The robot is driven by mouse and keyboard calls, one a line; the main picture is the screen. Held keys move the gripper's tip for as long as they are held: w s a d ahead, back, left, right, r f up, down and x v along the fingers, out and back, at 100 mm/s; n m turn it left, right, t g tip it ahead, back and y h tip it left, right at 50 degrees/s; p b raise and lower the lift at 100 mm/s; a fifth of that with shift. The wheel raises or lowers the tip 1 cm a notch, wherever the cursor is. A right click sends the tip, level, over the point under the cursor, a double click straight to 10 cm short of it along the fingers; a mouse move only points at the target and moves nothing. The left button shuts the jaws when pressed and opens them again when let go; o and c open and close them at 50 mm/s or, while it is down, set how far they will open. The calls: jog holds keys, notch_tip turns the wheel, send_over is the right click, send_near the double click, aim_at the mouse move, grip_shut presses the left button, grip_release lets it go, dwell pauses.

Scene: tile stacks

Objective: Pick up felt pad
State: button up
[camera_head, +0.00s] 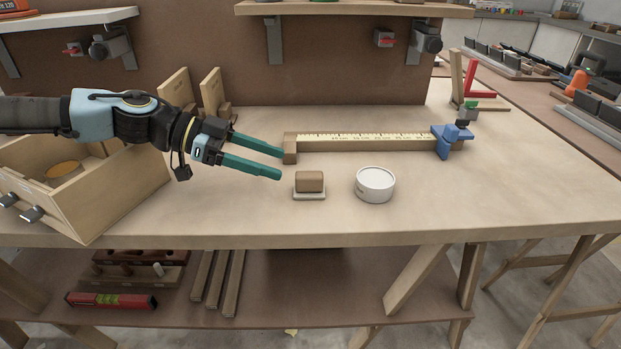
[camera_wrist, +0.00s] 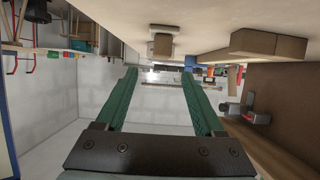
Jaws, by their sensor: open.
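A thin pale grey pad (camera_head: 309,196), which looks like the felt pad, lies flat on the workbench with a brown block (camera_head: 310,181) on top of it. Only its edges show around the block. In the wrist view, which is upside down, the pad (camera_wrist: 163,29) and the block (camera_wrist: 162,45) appear at top centre, beyond the fingertips. My gripper (camera_head: 281,164) has two green fingers, spread apart with nothing between them. It hovers above the bench, just left of the block and pad in the head view, pointing right.
A round white tin (camera_head: 375,186) stands close right of the pad. Behind is a long wooden ruler gauge (camera_head: 365,143) with a brown end block and a blue clamp (camera_head: 447,142). An open wooden drawer box (camera_head: 112,198) is at left. The bench front is clear.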

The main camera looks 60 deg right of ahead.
aim_at(301, 174)
jog(key=x, duration=0.2)
jog(key=p+x, duration=0.1)
jog(key=x, duration=0.5)
jog(key=shift+w+d+f, duration=0.1)
jog(key=shift+d+f, duration=0.05)
jog(key=shift+f, duration=0.2)
jog(key=shift+c, duration=0.2)
grip_shut()
